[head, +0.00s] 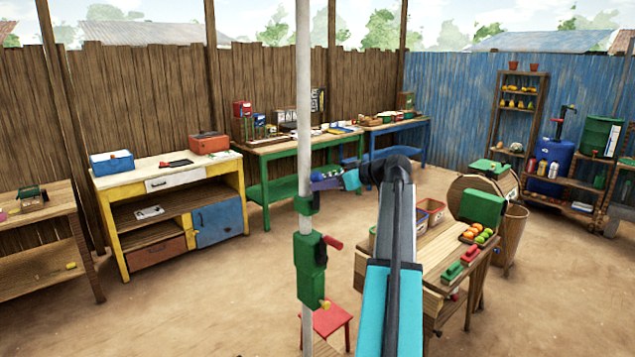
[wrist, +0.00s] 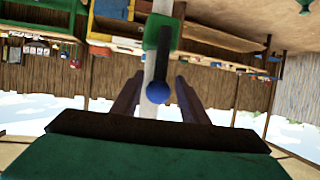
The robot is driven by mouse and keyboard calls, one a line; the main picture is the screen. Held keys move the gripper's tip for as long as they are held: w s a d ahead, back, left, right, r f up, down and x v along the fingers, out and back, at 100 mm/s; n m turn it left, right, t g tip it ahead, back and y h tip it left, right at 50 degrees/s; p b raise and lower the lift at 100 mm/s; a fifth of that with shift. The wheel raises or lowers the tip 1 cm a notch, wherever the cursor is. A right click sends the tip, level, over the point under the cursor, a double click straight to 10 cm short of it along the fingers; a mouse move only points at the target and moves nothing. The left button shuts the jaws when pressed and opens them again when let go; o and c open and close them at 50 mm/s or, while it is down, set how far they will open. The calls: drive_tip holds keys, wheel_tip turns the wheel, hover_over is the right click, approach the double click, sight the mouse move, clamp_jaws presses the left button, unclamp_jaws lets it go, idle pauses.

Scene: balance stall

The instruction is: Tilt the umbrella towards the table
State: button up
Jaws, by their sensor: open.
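The umbrella's pale pole (head: 304,100) stands upright in the head view; its canopy is out of view. A green collar (head: 306,204) on the pole also shows in the wrist view (wrist: 160,32). A dark lever with a blue ball knob (wrist: 158,93) comes from this collar. Lower on the pole is a green housing (head: 309,268) with a red-handled crank (head: 332,242) and a yellow knob (head: 325,304). My gripper (wrist: 158,82) is open, with one finger on each side of the knob. In the head view my gripper (head: 324,183) is small, beside the pole just above the collar.
A wooden table (head: 432,296) with crates, fruit and green-and-red items stands right of the pole, partly behind my arm. A red stool (head: 326,321) is near the pole's foot. Workbenches (head: 150,176) line the fence. Bare ground lies to the left.

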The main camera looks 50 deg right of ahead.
drive_tip(key=shift+p+x, duration=0.45)
drive_tip(key=shift+x, duration=1.35)
drive_tip(key=c, duration=1)
clamp_jaws()
